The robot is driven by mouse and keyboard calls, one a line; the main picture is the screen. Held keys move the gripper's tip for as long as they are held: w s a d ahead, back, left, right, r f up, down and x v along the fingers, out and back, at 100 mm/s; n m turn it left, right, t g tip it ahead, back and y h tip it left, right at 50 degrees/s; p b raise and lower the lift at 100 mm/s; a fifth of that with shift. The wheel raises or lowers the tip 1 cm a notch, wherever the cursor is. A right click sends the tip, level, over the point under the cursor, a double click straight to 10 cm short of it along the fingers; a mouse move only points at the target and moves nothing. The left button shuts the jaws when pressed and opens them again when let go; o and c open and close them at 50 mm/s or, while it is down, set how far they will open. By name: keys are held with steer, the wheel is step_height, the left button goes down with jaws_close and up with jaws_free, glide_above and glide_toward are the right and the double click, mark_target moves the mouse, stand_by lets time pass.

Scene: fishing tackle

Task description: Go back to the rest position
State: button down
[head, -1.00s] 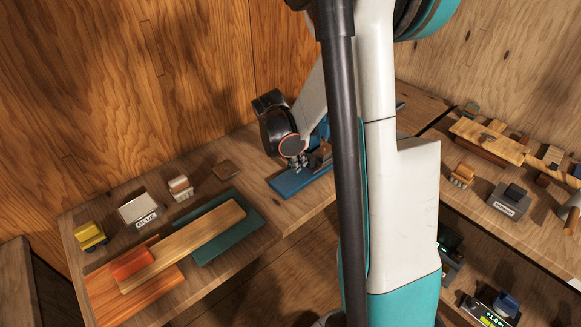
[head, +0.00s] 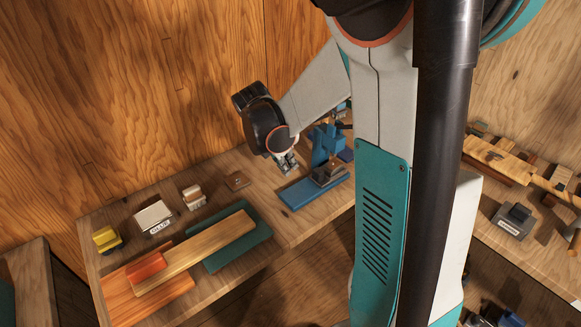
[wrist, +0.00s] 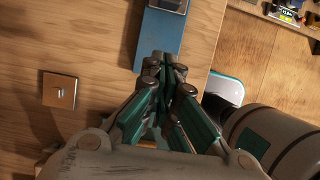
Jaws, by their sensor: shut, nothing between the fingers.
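My gripper (head: 288,166) hangs over the back part of the wooden bench in the head view, just behind and left of a blue base plate (head: 298,195). In the wrist view my gripper (wrist: 165,58) has its fingers together with nothing between them. The end of the blue plate (wrist: 157,42) shows just beyond the fingertips. I cannot tell the exact height of the fingers above the bench.
A small brown square plate (head: 236,181) lies left of my gripper. A yellow block (head: 106,238), a labelled box (head: 154,216), a small block (head: 193,196), a green mat (head: 235,249) and a wooden board (head: 190,252) lie farther left. A second bench with tackle stands right.

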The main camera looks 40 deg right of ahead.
steer(key=s+a+r+m+t+y, duration=0.2)
steer(key=s+a+r+m+t, duration=0.1)
steer(key=s+a+r+m, duration=0.2)
steer(key=s+a+r+m+t+y, duration=0.2)
steer(key=s+a+r+m+t, duration=0.2)
steer(key=s+a+m, duration=0.5)
steer(key=a+r+m, duration=0.2)
steer(key=a+m, duration=0.2)
steer(key=shift+s+a+r, duration=0.25)
steer(key=shift+s+a, duration=0.05)
stand_by(0.4)
